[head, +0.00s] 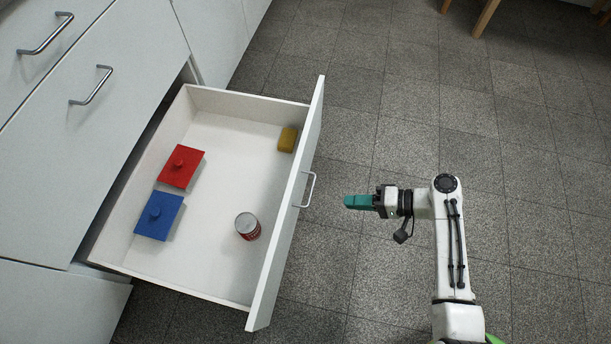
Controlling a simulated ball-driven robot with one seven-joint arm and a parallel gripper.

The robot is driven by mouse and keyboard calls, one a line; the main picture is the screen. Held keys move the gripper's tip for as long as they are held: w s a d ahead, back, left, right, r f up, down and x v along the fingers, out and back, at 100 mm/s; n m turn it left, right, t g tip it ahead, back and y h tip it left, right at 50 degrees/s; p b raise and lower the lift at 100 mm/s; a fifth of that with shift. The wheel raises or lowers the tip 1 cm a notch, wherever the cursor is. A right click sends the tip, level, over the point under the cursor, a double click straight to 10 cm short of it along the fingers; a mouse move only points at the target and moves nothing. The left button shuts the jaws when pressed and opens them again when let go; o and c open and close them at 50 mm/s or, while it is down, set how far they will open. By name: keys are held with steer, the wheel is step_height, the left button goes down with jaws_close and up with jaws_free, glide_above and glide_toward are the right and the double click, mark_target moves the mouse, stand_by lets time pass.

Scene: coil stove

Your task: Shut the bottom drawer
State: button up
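The bottom drawer (222,188) is pulled far out of the white cabinet on the left. Its front panel (287,210) faces right and carries a metal handle (309,189). Inside lie a red lidded block with a knob (181,168), a blue one like it (158,216), a can (248,227) and a yellow block (287,140). My gripper (352,202), with teal fingers, points left at the drawer front, a short way right of the handle and apart from it in the picture. Its fingers overlap from this angle, so their opening is hidden.
The cabinet's closed drawers above have metal handles (91,86) and (45,34). The grey tiled floor (400,110) around my arm is clear. Wooden furniture legs (486,17) stand far off at the top right.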

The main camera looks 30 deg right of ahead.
mark_target(293, 188)
steer(key=shift+w+d+r+m+t, duration=0.2)
steer(key=shift+w+r+t, duration=0.1)
steer(key=shift+r, duration=0.1)
steer(key=shift+w+d+r+m+t, duration=0.15)
steer(key=shift+d+r+m+t, duration=0.05)
steer(key=shift+r+t, duration=0.15)
jaws_close()
steer(key=b+x, duration=0.1)
steer(key=x, duration=0.3)
steer(key=b+x, duration=0.1)
steer(key=x, duration=0.3)
steer(key=b+x, duration=0.1)
steer(key=x, duration=0.4)
steer(key=shift+a+r, duration=0.15)
steer(key=shift+r, duration=0.2)
steer(key=shift+w+a, duration=0.3)
